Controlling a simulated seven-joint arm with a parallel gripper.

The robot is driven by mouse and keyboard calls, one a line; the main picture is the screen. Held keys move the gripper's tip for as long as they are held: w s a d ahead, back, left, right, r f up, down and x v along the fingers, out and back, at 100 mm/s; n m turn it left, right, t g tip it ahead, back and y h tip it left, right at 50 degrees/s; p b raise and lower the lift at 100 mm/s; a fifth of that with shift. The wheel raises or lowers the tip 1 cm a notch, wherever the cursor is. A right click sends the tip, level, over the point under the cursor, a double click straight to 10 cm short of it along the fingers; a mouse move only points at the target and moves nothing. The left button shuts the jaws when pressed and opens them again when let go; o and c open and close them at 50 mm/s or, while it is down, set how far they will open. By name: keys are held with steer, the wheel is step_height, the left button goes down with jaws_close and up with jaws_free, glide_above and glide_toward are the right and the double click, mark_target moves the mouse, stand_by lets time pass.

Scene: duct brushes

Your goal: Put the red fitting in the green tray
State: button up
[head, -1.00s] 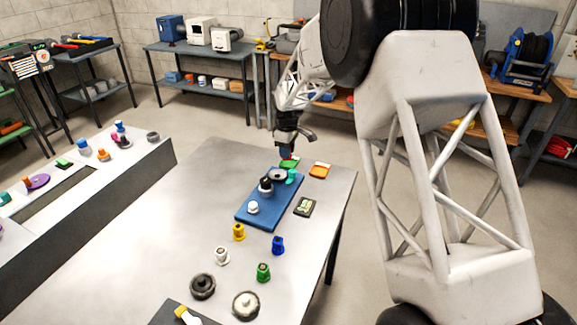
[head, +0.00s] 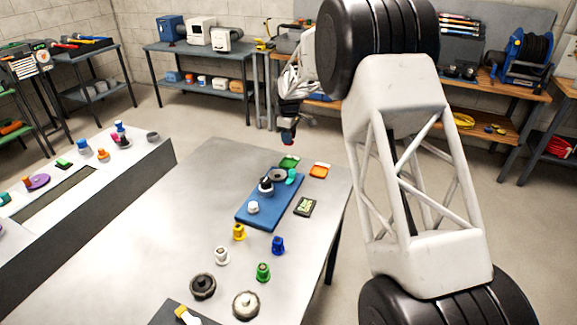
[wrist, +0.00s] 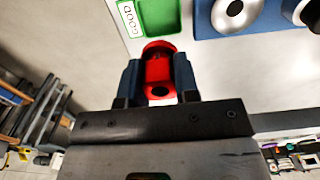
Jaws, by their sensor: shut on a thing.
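My gripper (wrist: 158,82) is shut on the red fitting (wrist: 160,70), held between two blue fingers. In the head view my gripper (head: 288,136) is above and beyond the far edge of the grey table, and the red fitting (head: 288,142) shows as a small patch at its tips. The green tray (head: 289,162) lies flat near the table's far edge, just below the gripper in the picture. In the wrist view the green tray (wrist: 153,14), with a white label, lies just past the fitting. The fitting appears apart from the tray.
A blue board (head: 259,215) with several parts is nearer. The table's left part is clear.

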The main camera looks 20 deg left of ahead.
glide_above(289, 164)
steer(key=shift+s+f, duration=0.15)
steer(key=shift+f, duration=3)
steer(key=shift+f, duration=1.9)
steer(key=o, duration=1)
steer(key=shift+f, duration=0.1)
steer(key=shift+c, duration=0.2)
steer(key=shift+r, duration=6.1)
